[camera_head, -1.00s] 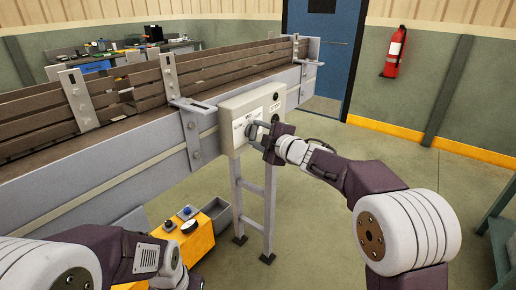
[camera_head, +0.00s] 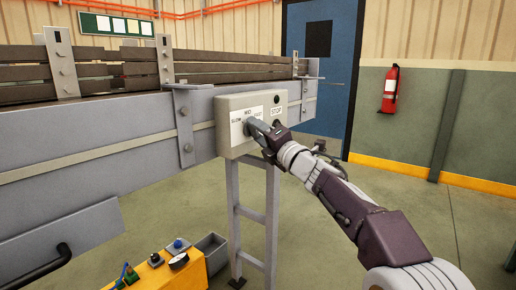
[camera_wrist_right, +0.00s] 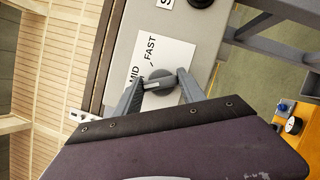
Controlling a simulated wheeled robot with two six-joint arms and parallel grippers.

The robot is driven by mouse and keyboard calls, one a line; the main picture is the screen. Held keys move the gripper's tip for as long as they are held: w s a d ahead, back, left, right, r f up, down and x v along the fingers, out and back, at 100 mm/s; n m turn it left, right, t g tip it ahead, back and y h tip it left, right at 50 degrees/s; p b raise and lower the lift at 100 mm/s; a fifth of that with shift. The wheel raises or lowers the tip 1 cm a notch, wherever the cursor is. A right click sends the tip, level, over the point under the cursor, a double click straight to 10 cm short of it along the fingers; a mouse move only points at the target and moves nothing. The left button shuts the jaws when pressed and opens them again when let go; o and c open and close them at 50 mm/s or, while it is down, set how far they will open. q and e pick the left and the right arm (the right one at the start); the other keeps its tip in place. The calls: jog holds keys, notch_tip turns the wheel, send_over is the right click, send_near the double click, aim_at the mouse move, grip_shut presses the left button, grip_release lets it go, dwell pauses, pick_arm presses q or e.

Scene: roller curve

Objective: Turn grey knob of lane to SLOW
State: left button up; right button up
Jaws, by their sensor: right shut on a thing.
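A pale control box (camera_head: 228,105) sits on the side of the roller conveyor, with a white label marked SLOW and MID in the head view. In the right wrist view (camera_wrist_right: 170,55) the label shows MID and FAST; SLOW is hidden. The grey knob (camera_wrist_right: 158,80) is on this label, between the two fingers of my right gripper (camera_wrist_right: 160,88), which is shut on it. In the head view my right gripper (camera_head: 256,128) covers most of the knob. Which mark the knob points to cannot be told. My left gripper is out of view.
A STOP label and dark round button (camera_head: 277,99) are on the box near the gripper. A yellow cart (camera_head: 165,273) and grey bin (camera_head: 210,250) stand below. A red extinguisher (camera_head: 390,90) hangs on the wall. The floor at right is clear.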

jog(key=n+b, duration=0.1)
jog(key=n+y+b, duration=0.1)
jog(key=n, duration=0.1)
jog(key=shift+w+f, duration=0.1)
jog(key=shift+f, duration=0.15)
jog(key=shift+r+n+y+b, duration=0.1)
jog(key=shift+n+y+b, duration=0.3)
jog(key=shift+n+b, duration=0.1)
jog(key=shift+r, duration=0.1)
jog(key=o, duration=1.4)
jog(key=shift+c, duration=0.2)
